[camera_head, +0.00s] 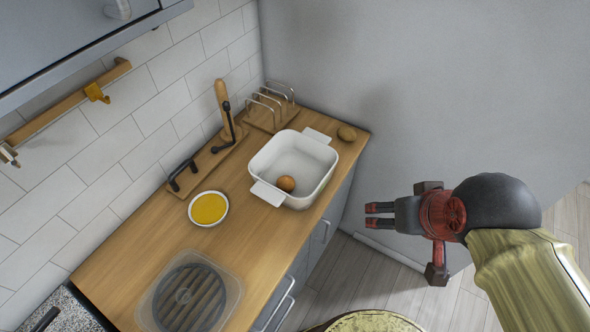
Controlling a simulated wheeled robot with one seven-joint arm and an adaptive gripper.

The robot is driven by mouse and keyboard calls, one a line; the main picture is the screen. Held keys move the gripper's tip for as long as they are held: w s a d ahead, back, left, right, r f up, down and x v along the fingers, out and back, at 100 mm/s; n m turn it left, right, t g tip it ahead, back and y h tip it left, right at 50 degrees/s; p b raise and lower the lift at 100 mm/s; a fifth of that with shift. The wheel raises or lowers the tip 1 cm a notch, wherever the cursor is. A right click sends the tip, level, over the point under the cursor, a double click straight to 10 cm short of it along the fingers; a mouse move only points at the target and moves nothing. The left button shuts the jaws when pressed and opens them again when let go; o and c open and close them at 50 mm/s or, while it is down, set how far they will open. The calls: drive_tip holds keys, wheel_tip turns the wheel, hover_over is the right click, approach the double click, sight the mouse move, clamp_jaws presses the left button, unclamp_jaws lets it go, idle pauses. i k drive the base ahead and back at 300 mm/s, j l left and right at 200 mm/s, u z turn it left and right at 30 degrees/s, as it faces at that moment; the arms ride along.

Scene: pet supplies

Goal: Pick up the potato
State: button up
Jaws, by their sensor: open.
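A yellow-filled bowl (209,208), a ribbed round item in a clear tray (189,296) and a wire rack on a wooden base (270,108) stand on the counter (250,240). Wooden boards lean near the tiled wall.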

sight(347, 134)
drive_tip(key=i+l+u, duration=0.1)
drive_tip(key=i+l, duration=0.4)
drive_tip(key=i, duration=0.15)
drive_tip(key=i+l+u, duration=0.15)
drive_tip(key=i+l, duration=0.35)
drive_tip(key=i, duration=0.1)
